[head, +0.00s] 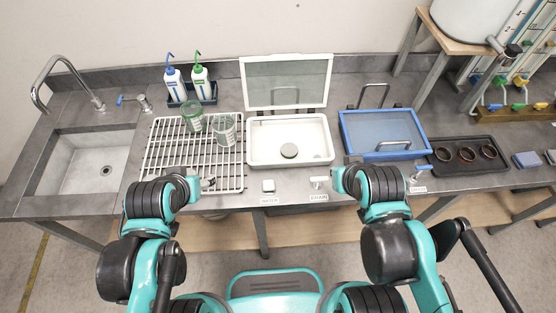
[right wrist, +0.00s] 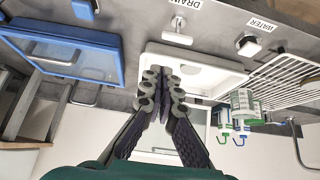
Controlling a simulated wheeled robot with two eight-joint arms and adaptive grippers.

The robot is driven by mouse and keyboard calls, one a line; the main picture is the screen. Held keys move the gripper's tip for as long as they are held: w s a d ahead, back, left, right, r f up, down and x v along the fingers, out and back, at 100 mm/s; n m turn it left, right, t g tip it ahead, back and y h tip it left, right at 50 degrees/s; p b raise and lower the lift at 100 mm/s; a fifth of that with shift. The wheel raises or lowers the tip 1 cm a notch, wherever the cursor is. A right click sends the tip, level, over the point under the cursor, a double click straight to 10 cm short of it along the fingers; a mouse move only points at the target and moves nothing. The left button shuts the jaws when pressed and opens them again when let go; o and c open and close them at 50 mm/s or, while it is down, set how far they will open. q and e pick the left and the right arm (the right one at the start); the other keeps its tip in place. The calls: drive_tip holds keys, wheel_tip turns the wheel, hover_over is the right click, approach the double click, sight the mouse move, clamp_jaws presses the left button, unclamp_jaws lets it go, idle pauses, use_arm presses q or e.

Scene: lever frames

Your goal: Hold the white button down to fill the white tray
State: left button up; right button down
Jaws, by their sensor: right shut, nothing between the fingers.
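The white tray (head: 262,158) sits in the counter, its clear-paned lid (head: 286,82) raised behind it. A grey round disc (head: 289,151) is on its floor; I see no clear water level. The white button (head: 268,186) is at the counter's front above the WATER label, and also shows in the right wrist view (right wrist: 248,45). My right gripper (right wrist: 167,75) is shut and empty, its tips in front of the tray in that view, apart from the button. My left gripper (head: 208,183) is left of the button near the rack's front edge; its finger opening is unclear.
A white DRAIN handle (head: 318,182) is right of the button. A blue-framed tray (head: 385,155) and a dark tray with rings (head: 440,165) are right. A sink (head: 88,170) is far left.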

drive_tip(key=w+a+r+g+p, duration=0.3)
drive_tip(key=a+r, duration=0.1)
drive_tip(key=a, duration=0.3)
drive_tip(key=g+p, duration=0.4)
hover_over(268, 183)
use_arm(q)
wheel_tip(268, 183, up, 7)
drive_tip(key=shift+f, duration=0.2)
use_arm(e)
drive_tip(key=shift+s, duration=0.1)
use_arm(q)
wheel_tip(268, 183, down, 5)
drive_tip(key=b, duration=0.5)
drive_tip(key=shift+r, duration=0.15)
use_arm(e)
wheel_tip(268, 183, down, 14)
drive_tip(key=shift+r, duration=0.1)
